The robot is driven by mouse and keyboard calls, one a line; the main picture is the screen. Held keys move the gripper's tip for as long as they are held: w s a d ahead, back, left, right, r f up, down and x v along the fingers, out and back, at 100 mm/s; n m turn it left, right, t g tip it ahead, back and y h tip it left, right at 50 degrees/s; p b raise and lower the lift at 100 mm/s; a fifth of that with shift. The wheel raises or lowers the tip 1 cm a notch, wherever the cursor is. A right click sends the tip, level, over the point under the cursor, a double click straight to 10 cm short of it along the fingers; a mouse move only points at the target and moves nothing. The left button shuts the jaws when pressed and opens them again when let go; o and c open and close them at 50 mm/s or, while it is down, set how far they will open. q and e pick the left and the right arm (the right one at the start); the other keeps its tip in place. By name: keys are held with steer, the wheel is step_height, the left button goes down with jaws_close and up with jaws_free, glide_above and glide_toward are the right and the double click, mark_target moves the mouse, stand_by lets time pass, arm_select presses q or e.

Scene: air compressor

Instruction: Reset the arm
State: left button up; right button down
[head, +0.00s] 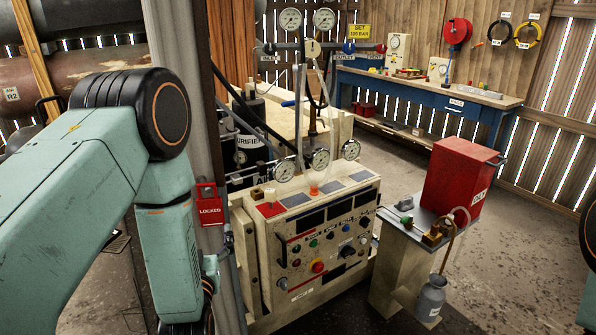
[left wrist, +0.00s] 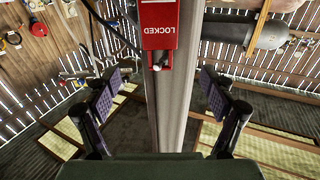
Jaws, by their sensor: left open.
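My left arm (head: 100,180) fills the left of the head view, bent down at its large dark joint. My left gripper (left wrist: 162,88) is open and empty in the left wrist view, its two padded fingers spread on either side of a grey metal post (left wrist: 178,110). A red box marked LOCKED (left wrist: 158,25) is fixed to the post, just beyond the fingertips and apart from them. It also shows in the head view (head: 209,205), right of my left arm. In the head view the arm hides most of the left gripper. My right gripper is not in view.
The compressor's control panel (head: 325,245) with gauges stands right of the post. A small stand (head: 395,265) carries a red box (head: 458,172); a metal canister (head: 431,300) hangs beside it. A blue workbench (head: 440,105) stands behind.

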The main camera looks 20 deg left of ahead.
mark_target(209, 202)
arm_select(q)
steer(key=x, duration=1.2)
steer(key=shift+a, duration=0.1)
steer(key=shift+r, duration=0.2)
